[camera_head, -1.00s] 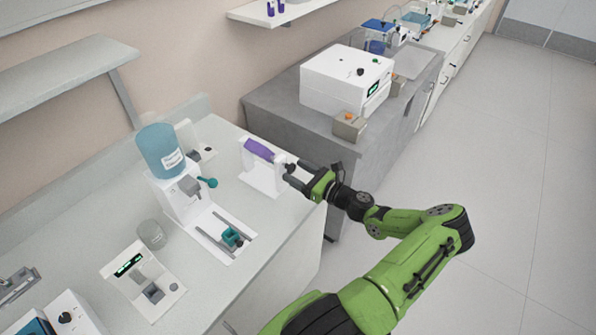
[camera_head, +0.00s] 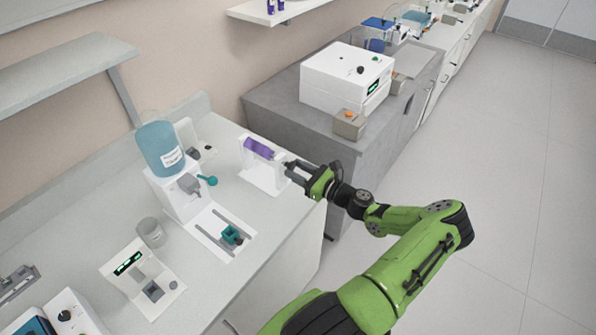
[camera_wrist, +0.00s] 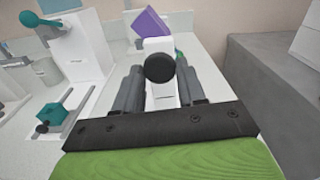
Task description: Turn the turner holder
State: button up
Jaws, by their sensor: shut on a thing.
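The turner is a white stand (camera_head: 263,180) on the right end of the bench, with a purple holder (camera_head: 260,148) held across its top. In the wrist view the purple holder (camera_wrist: 151,25) sits tilted behind the white upright (camera_wrist: 160,92). A round black knob (camera_wrist: 160,68) faces the wrist camera on the stand's near side. My gripper (camera_head: 290,168) reaches the stand from the right, its two grey fingers on either side of the knob, shut on it. The exact contact is partly hidden by the knob's face.
A white dispenser with a blue bottle (camera_head: 162,148) stands left of the turner, with a teal block (camera_head: 231,235) on rails before it. A small white device (camera_head: 141,278) and a grey cup (camera_head: 150,232) are further left. A grey cabinet (camera_head: 285,110) with a white box stands behind.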

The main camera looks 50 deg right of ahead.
jog(key=n+b, duration=0.1)
jog(key=n, duration=0.3)
jog(key=shift+f+b, duration=0.1)
jog(key=shift+b, duration=0.25)
jog(key=n+b, duration=0.2)
jog(key=n, duration=0.1)
jog(key=shift+n, duration=0.4)
jog(key=n+b, duration=0.2)
jog(key=n, duration=0.1)
jog(key=shift+d+n, duration=0.1)
jog(key=shift+n, duration=0.2)
jog(key=n+b, duration=0.3)
jog(key=shift+n, duration=0.3)
jog(key=n+b, duration=0.3)
jog(key=shift+n+b, duration=0.3)
jog(key=shift+b, duration=0.05)
jog(key=n+b, duration=0.3)
jog(key=b, duration=0.1)
jog(key=shift+n, duration=0.3)
jog(key=n+b, duration=0.4)
jog(key=b, duration=0.1)
jog(key=shift+b, duration=0.3)
jog(key=n+b, duration=0.2)
jog(key=b, duration=0.1)
jog(key=shift+n, duration=0.3)
jog(key=shift+r+n, duration=0.2)
jog(key=shift+n, duration=0.1)
